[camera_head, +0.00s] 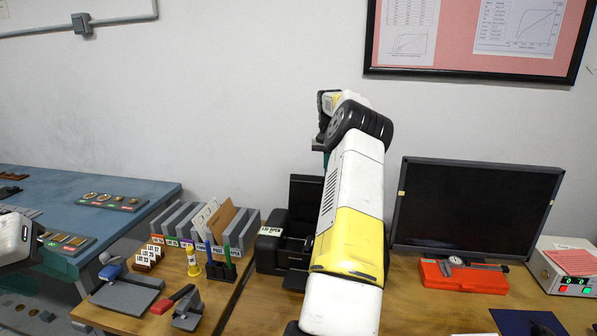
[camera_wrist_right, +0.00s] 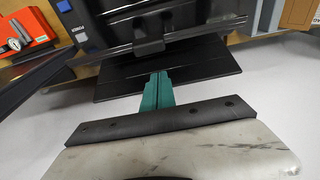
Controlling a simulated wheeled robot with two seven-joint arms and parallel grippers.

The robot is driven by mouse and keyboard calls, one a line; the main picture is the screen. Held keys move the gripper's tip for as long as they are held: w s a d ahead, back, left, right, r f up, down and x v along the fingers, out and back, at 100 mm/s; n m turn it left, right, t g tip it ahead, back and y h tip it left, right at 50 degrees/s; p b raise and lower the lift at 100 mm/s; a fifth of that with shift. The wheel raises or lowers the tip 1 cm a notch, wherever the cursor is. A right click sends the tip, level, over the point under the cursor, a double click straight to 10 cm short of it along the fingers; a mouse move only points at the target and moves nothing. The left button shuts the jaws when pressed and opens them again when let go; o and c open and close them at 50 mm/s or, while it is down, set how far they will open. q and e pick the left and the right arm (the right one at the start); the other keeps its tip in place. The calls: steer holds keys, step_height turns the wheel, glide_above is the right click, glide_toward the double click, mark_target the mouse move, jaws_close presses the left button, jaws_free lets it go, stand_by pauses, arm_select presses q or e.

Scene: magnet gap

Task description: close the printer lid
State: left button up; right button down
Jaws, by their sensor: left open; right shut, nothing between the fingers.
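The black printer (camera_head: 270,252) stands on the wooden desk, with a "LID OPEN" label on its front left. Its lid (camera_head: 304,194) stands raised at the back, partly hidden by my right arm. In the right wrist view the lid shows as a dark flat panel (camera_wrist_right: 200,66). My right gripper's teal fingers (camera_wrist_right: 158,88) are shut and empty, with their tips at the panel's edge; I cannot tell whether they touch. In the head view this gripper (camera_head: 326,158) is mostly hidden, high beside the lid. My left gripper (camera_head: 38,235) is open at the far left, away from the printer.
A monitor (camera_head: 475,210), a red case (camera_head: 462,277) with a caliper and a control box (camera_head: 567,268) stand right of my arm. Left of the printer are a file rack (camera_head: 190,222), pens in a holder (camera_head: 222,268) and a stapler (camera_head: 187,312). The wall is close behind.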

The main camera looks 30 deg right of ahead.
steer(key=shift+s+a+r, duration=0.25)
steer(key=shift+s+a, duration=0.7)
steer(key=shift+s, duration=0.15)
steer(key=shift+s, duration=0.1)
